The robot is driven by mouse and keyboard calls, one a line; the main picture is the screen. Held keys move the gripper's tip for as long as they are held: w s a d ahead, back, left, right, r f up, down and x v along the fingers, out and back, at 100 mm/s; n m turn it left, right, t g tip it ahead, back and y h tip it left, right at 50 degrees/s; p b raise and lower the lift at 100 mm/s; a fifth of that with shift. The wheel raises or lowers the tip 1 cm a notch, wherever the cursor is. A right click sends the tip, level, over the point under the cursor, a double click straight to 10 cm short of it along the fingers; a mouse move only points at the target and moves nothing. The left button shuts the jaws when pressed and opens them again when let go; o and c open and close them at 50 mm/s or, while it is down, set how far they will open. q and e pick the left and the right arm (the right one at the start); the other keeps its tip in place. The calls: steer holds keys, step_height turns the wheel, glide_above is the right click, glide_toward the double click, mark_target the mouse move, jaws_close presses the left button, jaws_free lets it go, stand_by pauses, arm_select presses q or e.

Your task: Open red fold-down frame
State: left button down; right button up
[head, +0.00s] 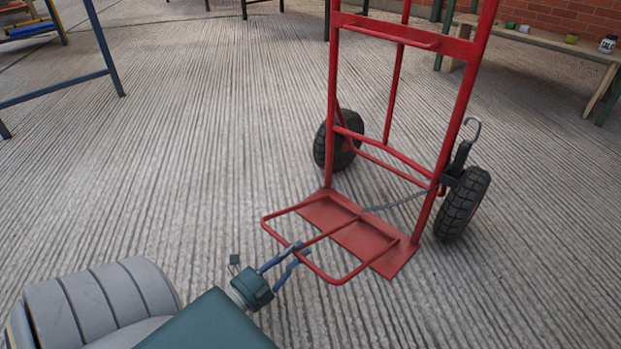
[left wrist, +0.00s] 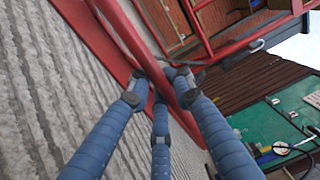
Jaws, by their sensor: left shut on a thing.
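A red hand truck (head: 390,150) stands upright on the grooved concrete. Its red fold-down frame (head: 333,281) lies low, reaching forward from the red toe plate (head: 361,236) near the ground. My left gripper (head: 296,250) is shut on the near left part of this frame. In the left wrist view, the blue fingers of my left gripper (left wrist: 162,88) close around a red bar of the fold-down frame (left wrist: 148,62). The fingers hide part of the bar. My right gripper is not in view.
Two black wheels (head: 461,203) flank the hand truck, with a metal hook and dark strap (head: 462,153) by the right one. A blue metal frame (head: 105,60) stands at the left. A bench (head: 560,46) stands by the brick wall. Open concrete lies between.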

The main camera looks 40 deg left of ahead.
arm_select(q)
steer(key=shift+s+f+b, duration=0.3)
steer(key=shift+f, duration=0.5)
steer(key=shift+s+f+b, duration=0.25)
steer(key=shift+f+b, duration=0.1)
steer(key=shift+f, duration=0.4)
steer(key=shift+s+f+b, duration=0.3)
steer(key=shift+f, duration=0.5)
steer(key=c, duration=1.6)
jaws_free()
steer(key=shift+s+a, duration=0.1)
steer(key=shift+r, duration=0.1)
steer(key=s, duration=0.8)
steer(key=s+f, duration=0.1)
steer(key=s, duration=0.3)
steer(key=shift+a+f, duration=0.1)
steer(key=shift+a, duration=0.1)
